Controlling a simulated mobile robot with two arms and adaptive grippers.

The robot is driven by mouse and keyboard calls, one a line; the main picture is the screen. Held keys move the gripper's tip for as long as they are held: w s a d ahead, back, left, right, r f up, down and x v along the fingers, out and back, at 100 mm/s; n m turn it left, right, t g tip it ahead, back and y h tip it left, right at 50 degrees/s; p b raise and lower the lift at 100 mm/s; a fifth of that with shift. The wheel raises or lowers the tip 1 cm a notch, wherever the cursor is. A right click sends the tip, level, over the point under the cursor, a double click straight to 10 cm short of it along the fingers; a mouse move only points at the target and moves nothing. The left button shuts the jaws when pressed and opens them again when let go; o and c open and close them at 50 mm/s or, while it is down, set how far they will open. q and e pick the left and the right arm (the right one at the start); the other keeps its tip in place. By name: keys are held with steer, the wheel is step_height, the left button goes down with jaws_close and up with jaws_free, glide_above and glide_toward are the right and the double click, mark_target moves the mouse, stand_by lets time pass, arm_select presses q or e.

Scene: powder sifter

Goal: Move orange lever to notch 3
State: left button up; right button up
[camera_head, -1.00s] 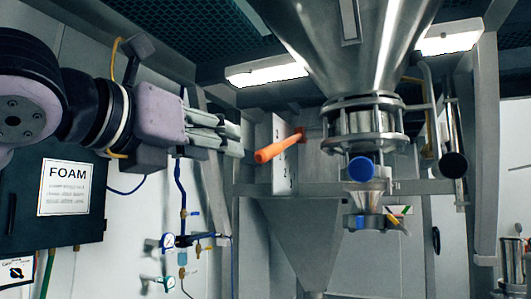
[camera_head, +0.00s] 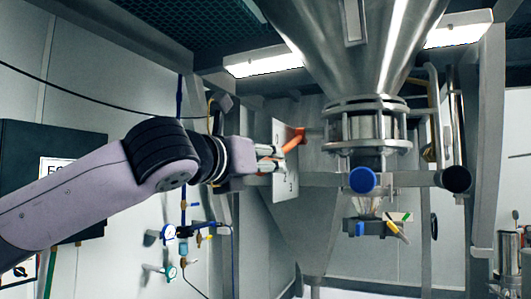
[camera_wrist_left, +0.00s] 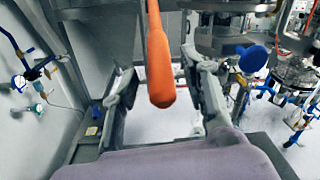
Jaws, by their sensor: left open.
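The orange lever (camera_head: 294,141) sticks out beside an upright grey plate (camera_head: 287,182) with small number marks, left of the metal hopper. I cannot read all the marks or tell which notch the lever is in. My left gripper (camera_head: 275,158) is open, with its fingertips close to the lever and the plate. In the left wrist view, the lever (camera_wrist_left: 159,62) hangs between the two spread fingers of the left gripper (camera_wrist_left: 160,78), with gaps on both sides. The fingers seem to cover part of the lever in the head view. My right gripper is out of view.
The large metal hopper (camera_head: 355,40) and the blue round knob (camera_head: 363,180) stand to the right of the lever. Gauges and valves (camera_head: 172,234) sit on the wall at lower left. A dark cabinet (camera_head: 30,150) is farther left.

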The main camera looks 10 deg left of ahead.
arm_select(q)
steer(key=shift+x, duration=0.85)
jaws_close()
stand_by(0.3)
